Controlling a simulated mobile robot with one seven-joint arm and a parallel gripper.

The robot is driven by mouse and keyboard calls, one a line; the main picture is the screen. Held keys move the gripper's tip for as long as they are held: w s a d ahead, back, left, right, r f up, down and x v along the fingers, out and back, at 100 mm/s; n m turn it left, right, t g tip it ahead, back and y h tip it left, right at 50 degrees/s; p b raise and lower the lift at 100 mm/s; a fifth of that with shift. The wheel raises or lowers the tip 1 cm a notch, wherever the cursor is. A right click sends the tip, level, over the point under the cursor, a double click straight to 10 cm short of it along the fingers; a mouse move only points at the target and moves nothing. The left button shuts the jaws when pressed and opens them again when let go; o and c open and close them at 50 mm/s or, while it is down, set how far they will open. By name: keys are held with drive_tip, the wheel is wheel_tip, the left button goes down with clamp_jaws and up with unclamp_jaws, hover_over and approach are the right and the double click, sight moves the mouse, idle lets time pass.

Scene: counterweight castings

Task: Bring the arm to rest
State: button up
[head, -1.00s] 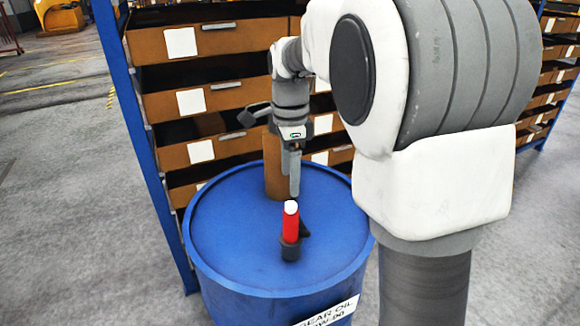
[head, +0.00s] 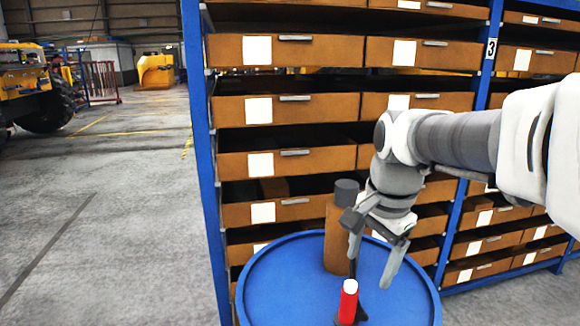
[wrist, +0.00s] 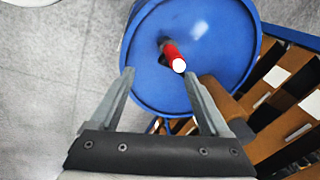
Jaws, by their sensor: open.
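My gripper (head: 370,274) is open, with its two fingers apart and pointing down over the blue drum (head: 262,285). Nothing shows between the fingers in the wrist view (wrist: 158,76). A red cylinder with a white top (head: 348,302) stands on the drum in a small dark base, below my fingertips. It also shows in the wrist view (wrist: 171,52), just beyond the fingertips and apart from them.
A brown cylinder with a dark grey top (head: 338,240) stands on the drum, close behind my gripper. A blue-framed rack (head: 197,150) with brown drawers (head: 288,107) rises behind the drum. The grey floor (head: 90,230) at left is open.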

drive_tip(key=s+f+n+t, duration=0.2)
drive_tip(key=s+n+t, duration=0.1)
drive_tip(key=s+n, duration=0.8)
drive_tip(key=s, duration=0.2)
drive_tip(key=shift+s+f, duration=0.25)
drive_tip(key=shift+s, duration=0.1)
drive_tip(key=c, duration=0.5)
drive_tip(key=shift+d, duration=0.1)
